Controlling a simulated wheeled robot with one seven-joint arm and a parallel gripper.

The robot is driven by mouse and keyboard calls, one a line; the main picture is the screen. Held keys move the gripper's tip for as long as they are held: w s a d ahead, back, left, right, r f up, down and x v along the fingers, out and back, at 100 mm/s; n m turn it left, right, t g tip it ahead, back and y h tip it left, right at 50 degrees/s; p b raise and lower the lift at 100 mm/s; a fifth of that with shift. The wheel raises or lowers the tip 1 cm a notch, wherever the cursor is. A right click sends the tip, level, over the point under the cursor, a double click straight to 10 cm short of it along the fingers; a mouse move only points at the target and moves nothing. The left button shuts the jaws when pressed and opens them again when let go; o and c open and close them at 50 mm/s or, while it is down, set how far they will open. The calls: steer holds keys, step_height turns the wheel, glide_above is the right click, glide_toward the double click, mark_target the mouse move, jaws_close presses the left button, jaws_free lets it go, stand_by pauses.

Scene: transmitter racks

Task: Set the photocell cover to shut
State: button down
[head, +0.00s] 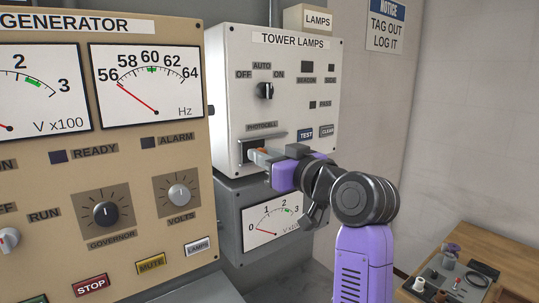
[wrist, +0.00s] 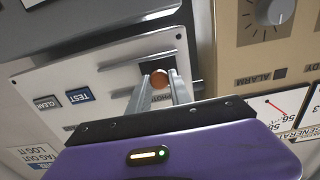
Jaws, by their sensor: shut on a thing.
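The photocell cover (head: 248,144) is at the lower left of the white tower lamps panel (head: 290,60), under a small label reading photocell. It is a low fitting with a dark area. My gripper (head: 255,155) reaches the fitting from the right. In the wrist view its two fingers (wrist: 159,85) are closed on the knob from both sides. The fingers hide part of the label and cover.
The tan generator panel (head: 140,180) stands close on the left, with dials and knobs. A selector knob (head: 264,90) is above the cover; test (head: 305,134) and clear (head: 326,131) buttons are to its right. A meter (head: 273,221) is below. A wooden table (head: 470,235) stands lower right.

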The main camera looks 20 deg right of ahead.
steer(key=c, duration=1.2)
jaws_free()
steer(key=shift+s+a, duration=0.1)
steer(key=shift+a, duration=0.15)
steer(key=shift+d, duration=0.1)
steer(key=b+v, duration=0.2)
steer(key=v, duration=0.5)
steer(key=shift+s, duration=0.35)
